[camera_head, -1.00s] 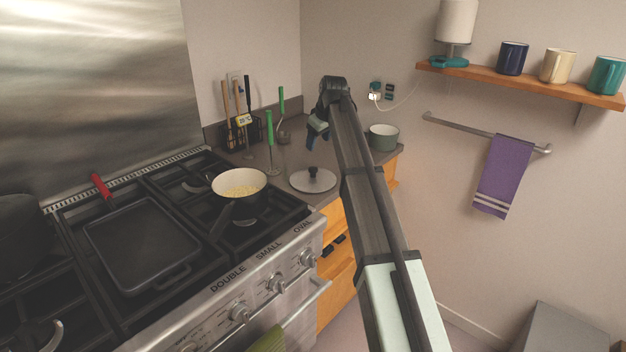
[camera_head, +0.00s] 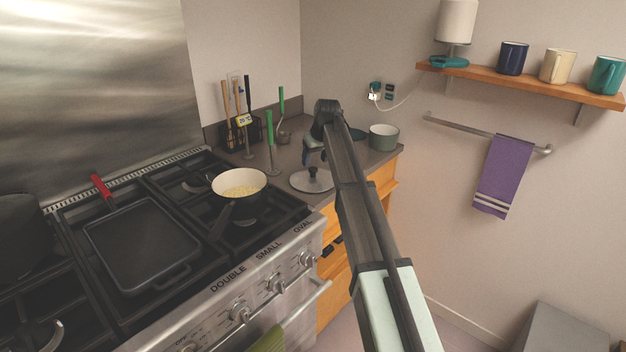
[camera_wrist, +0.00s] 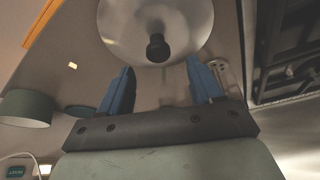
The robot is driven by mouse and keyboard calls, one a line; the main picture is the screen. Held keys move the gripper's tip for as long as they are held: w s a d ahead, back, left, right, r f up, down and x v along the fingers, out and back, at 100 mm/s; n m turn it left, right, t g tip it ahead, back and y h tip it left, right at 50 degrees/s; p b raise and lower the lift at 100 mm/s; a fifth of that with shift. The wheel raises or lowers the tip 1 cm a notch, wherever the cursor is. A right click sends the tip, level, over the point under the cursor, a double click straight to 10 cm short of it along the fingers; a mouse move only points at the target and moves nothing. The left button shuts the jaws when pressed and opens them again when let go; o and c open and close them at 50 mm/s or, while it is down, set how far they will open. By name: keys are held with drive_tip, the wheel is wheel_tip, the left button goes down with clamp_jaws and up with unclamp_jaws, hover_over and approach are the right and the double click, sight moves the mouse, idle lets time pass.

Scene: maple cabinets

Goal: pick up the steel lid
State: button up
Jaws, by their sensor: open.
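The steel lid (camera_head: 305,181) lies flat on the grey counter to the right of the stove, with a black knob (camera_head: 313,172) on top. In the wrist view the lid (camera_wrist: 185,22) is at the top middle, and its knob (camera_wrist: 158,47) stands just beyond the fingertips, roughly centred between them. My gripper (camera_wrist: 157,78) is open and empty, with its two blue fingers apart. In the head view my gripper (camera_head: 313,158) hangs just above the knob, partly hidden by my arm. I cannot tell the exact height gap.
A pan of yellow food (camera_head: 240,187) sits on the stove left of the lid. Green-handled utensils (camera_head: 270,145) stand upright behind it, near a dark utensil holder (camera_head: 240,132). A green pot (camera_head: 384,138) is on the counter to the right. A wooden shelf (camera_head: 520,85) holds mugs above.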

sight(313, 168)
drive_tip(key=shift+x, duration=2.95)
drive_tip(key=shift+d, duration=0.1)
drive_tip(key=shift+c, duration=0.4)
clamp_jaws()
